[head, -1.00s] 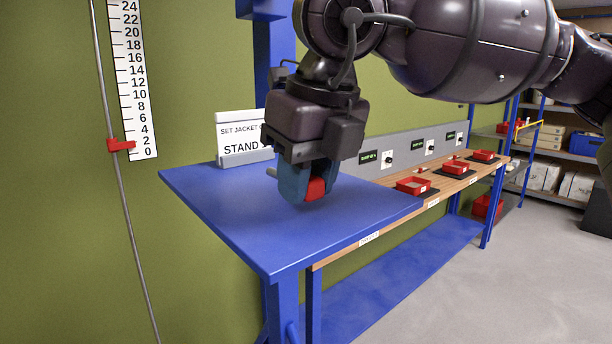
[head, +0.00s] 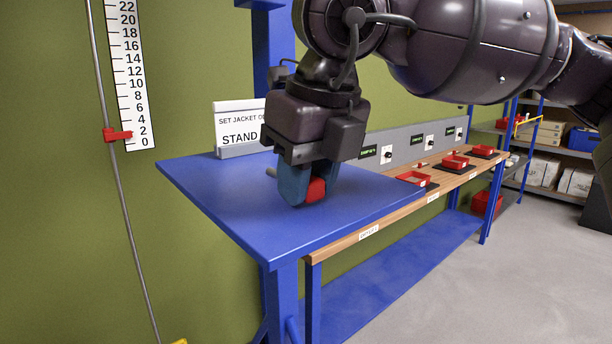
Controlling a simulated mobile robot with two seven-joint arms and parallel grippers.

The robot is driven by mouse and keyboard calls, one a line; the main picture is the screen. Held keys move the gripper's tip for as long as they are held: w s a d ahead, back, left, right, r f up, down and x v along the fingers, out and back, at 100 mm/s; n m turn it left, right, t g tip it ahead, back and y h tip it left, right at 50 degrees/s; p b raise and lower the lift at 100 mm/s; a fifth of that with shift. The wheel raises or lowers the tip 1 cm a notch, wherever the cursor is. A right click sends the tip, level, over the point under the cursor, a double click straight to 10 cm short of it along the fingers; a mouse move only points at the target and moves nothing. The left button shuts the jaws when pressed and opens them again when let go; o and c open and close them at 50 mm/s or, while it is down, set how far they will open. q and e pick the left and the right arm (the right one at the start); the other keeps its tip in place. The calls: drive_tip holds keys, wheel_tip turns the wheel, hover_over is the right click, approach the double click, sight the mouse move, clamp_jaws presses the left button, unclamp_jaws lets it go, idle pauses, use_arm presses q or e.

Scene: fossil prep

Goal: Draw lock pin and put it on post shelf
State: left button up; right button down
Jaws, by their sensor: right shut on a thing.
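My right gripper (head: 308,188) is shut on the lock pin, whose red head (head: 317,189) shows between the blue-grey fingers. A short grey rod end (head: 271,172), probably the pin's shaft, sticks out to the left of the fingers. The rest of the pin is hidden by the fingers. The gripper points down at a blue flat top (head: 225,205) in front of a blue post (head: 273,60). I cannot tell whether the fingers or pin touch that top, or whether it is the post shelf. My left gripper is not in view.
A white sign (head: 238,122) stands at the back of the blue top. A wooden bench (head: 350,240) with red trays (head: 455,162) runs off to the right. A height scale (head: 128,70) with a red pointer (head: 117,135) is at left. The blue top's front is clear.

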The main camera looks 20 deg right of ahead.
idle(0.3)
drive_tip(key=c, duration=0.9)
unclamp_jaws()
drive_tip(key=shift+o, duration=0.6)
drive_tip(key=shift+s, duration=0.1)
drive_tip(key=s+d+r+p, duration=0.2)
drive_tip(key=s+d, duration=0.1)
drive_tip(key=s, duration=0.6)
drive_tip(key=shift+s+d+r+p, duration=0.15)
drive_tip(key=shift+d+r+p, duration=0.15)
drive_tip(key=shift+r, duration=0.1)
drive_tip(key=shift+a, duration=0.1)
